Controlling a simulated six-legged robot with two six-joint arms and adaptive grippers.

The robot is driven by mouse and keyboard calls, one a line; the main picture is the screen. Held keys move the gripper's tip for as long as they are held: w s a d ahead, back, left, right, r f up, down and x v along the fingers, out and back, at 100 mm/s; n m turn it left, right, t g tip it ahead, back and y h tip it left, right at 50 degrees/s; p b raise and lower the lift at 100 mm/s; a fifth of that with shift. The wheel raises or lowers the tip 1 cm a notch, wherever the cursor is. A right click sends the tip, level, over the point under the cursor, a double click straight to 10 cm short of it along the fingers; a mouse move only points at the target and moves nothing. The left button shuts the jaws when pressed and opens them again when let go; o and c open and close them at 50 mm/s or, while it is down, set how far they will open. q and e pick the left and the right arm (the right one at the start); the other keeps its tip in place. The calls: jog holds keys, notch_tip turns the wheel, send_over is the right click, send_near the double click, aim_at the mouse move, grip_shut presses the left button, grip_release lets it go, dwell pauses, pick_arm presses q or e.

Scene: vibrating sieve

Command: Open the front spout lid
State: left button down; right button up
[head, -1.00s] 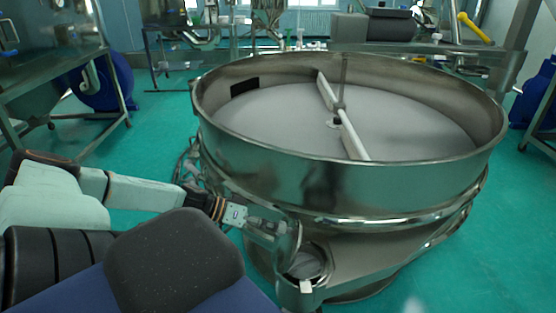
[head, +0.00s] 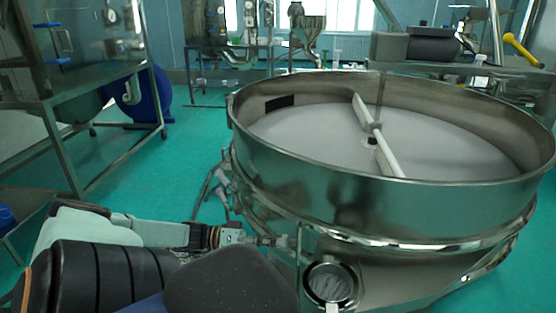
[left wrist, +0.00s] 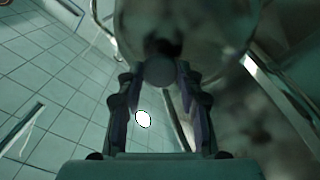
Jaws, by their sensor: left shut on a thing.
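The front spout (head: 331,284) sticks out low on the front of the steel sieve, and its round mouth shows uncovered. The spout lid (head: 299,256) stands nearly edge-on to the left of the mouth, swung out from it. My left gripper (head: 274,241) reaches in from the left and is shut on the lid's knob. In the left wrist view the lid's round face (left wrist: 195,25) fills the top, with the knob (left wrist: 160,72) between the two fingers. My right gripper is not in view.
The wide round sieve (head: 390,205) fills the right, with a white bar across its top. A steel machine on legs (head: 85,90) stands at the left. Green floor (head: 150,180) is clear between them. Cables hang by the sieve's left side.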

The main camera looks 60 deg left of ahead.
pick_arm(q)
jog(key=shift+w+r, duration=0.1)
jog(key=shift+r, duration=0.05)
jog(key=c, duration=0.9)
grip_release()
jog(key=shift+o, duration=0.2)
jog(key=v, duration=1.2)
jog(key=shift+c, duration=0.3)
